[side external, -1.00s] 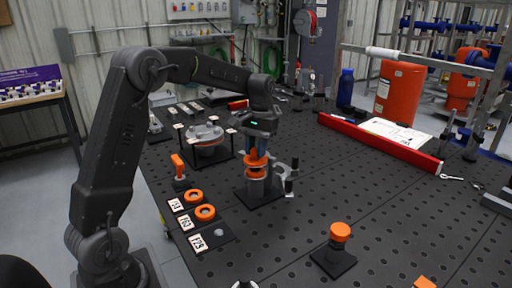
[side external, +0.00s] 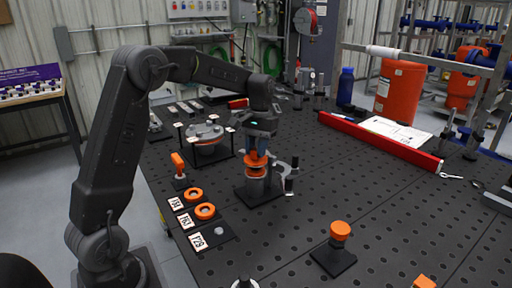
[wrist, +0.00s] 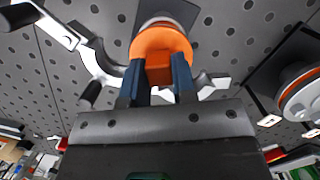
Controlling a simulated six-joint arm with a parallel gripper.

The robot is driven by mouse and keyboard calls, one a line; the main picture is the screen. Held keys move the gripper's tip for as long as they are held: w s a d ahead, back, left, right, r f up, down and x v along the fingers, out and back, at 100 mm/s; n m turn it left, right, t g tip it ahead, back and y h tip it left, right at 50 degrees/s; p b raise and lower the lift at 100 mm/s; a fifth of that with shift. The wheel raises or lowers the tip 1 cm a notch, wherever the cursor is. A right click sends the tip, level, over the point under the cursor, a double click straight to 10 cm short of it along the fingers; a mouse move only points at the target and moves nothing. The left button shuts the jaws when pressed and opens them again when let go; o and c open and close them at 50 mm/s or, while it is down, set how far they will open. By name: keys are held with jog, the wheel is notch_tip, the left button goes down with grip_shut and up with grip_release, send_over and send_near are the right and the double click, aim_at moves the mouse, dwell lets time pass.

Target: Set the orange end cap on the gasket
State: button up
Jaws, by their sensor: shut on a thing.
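The orange end cap (side external: 256,163) is in my gripper, directly over a grey cylinder (side external: 257,186) on a dark square base. My gripper (side external: 257,154) points down, with its blue fingers shut on the cap's raised block. In the wrist view the cap (wrist: 160,43) is a round orange disc, with its block between the fingertips (wrist: 155,75). A pale grey rim shows just past its far edge. The gasket is not clearly distinguishable under the cap. Whether the cap touches what is below it, I cannot tell.
A grey clamp-like bracket (side external: 281,168) stands close beside the cylinder. Two orange rings (side external: 205,211) lie by number tags at the left. A flanged part (side external: 205,133) on a stand is behind left. An orange-topped post (side external: 340,231) stands front right. The table's right middle is clear.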

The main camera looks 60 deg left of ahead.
jog(key=shift+f, duration=1.25)
jog(key=o, duration=1.2)
jog(key=shift+r, duration=0.15)
jog(key=shift+w+a+r, duration=0.1)
jog(key=shift+w+r, duration=0.05)
jog(key=shift+r, duration=0.7)
jog(key=shift+w+a+r, duration=0.1)
jog(key=shift+w+r, duration=0.05)
jog(key=shift+r, duration=2.35)
jog(key=shift+d, duration=0.1)
